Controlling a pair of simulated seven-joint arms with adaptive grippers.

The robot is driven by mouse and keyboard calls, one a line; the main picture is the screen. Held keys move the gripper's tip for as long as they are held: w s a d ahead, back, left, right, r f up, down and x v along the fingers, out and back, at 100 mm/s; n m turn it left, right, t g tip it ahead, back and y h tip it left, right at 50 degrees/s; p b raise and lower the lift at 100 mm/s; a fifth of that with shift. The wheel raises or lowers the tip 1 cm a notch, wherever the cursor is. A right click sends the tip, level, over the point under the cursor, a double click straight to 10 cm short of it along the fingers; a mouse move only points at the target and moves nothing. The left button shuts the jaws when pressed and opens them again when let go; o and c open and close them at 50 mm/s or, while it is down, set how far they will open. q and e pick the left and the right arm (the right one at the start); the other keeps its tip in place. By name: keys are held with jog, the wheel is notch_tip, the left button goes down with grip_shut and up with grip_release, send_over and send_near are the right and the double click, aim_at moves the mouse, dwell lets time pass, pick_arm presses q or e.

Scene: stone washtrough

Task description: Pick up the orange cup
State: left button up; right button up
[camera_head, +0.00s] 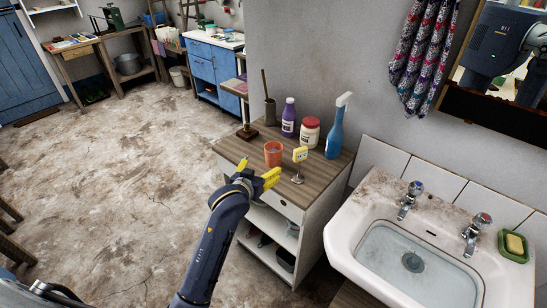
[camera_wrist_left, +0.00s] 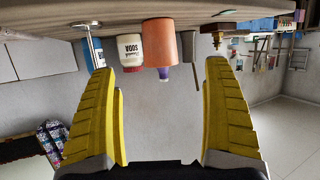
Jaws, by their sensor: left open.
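The orange cup (camera_head: 273,153) stands upright on the wooden top of a small cabinet (camera_head: 330,172). In the left wrist view, which is upside down, the cup (camera_wrist_left: 160,45) shows ahead, between the fingers in the picture. My left gripper (camera_head: 257,172) is at the front edge of the cabinet top, just short of the cup. Its yellow fingers are wide apart and nothing is between them; they also show in the left wrist view (camera_wrist_left: 163,112). My right gripper is not in view.
A small yellow sign on a stand (camera_head: 299,162) is close right of the cup. Behind are a purple bottle (camera_head: 289,117), a soda jar (camera_head: 309,133) and a blue spray bottle (camera_head: 335,130). A wooden-based stand (camera_head: 247,132) is behind left. A sink (camera_head: 400,250) is at right.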

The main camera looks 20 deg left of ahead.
aim_at(271, 159)
pick_arm(q)
jog(key=x, duration=0.8)
jog(key=shift+w+f, duration=0.1)
jog(key=shift+w, duration=0.05)
jog(key=shift+f+x, duration=0.2)
jog(key=shift+x, duration=2.95)
jog(key=shift+d, duration=0.1)
jog(key=c, duration=1.4)
jog(key=shift+r, duration=0.1)
